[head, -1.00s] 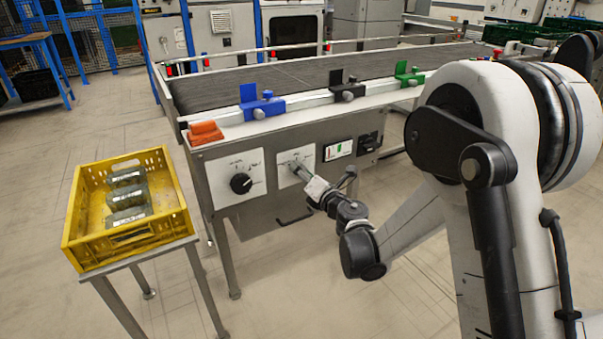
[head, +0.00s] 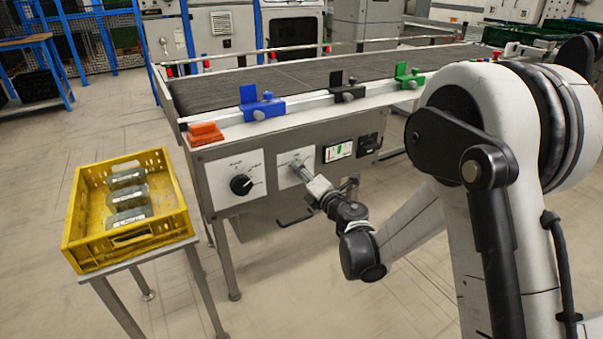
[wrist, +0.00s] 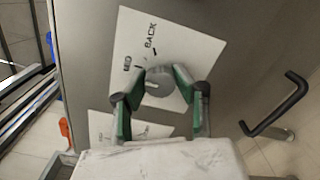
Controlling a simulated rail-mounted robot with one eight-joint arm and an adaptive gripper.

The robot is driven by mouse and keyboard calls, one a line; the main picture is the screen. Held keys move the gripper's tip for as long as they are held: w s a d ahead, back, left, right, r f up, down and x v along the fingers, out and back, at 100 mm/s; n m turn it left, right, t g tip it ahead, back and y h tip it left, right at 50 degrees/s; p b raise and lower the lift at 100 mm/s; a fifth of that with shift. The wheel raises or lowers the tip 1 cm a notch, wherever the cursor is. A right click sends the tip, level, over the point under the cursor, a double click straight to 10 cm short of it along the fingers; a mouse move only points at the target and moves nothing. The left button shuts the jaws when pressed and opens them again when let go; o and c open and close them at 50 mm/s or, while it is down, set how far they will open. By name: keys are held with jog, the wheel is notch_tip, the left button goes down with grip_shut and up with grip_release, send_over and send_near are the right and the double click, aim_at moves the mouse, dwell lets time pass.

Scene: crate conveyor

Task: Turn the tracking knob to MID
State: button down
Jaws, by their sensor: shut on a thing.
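The tracking knob (wrist: 160,88) is a round grey knob on a white panel (wrist: 185,38) with BACK and MID printed beside tick marks. In the wrist view my gripper (wrist: 160,78) has its green-padded fingers on both sides of the knob, shut on it. The knob's pointer is partly hidden, and I cannot tell which mark it faces. In the head view my gripper (head: 299,166) reaches the right-hand white panel (head: 285,178) on the conveyor's front and covers most of the knob.
A second panel with a black knob (head: 241,184) sits to the left. A small display (head: 338,151) and a black switch (head: 368,144) are to the right. A black handle (wrist: 290,100) juts out near my gripper. A yellow crate (head: 128,243) stands on a stand at left.

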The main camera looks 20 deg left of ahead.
jog(key=c, duration=1.3)
grip_release()
jog(key=shift+c, duration=0.2)
jog(key=shift+s+d, duration=0.1)
jog(key=v, duration=1.1)
jog(key=shift+s+d, duration=0.3)
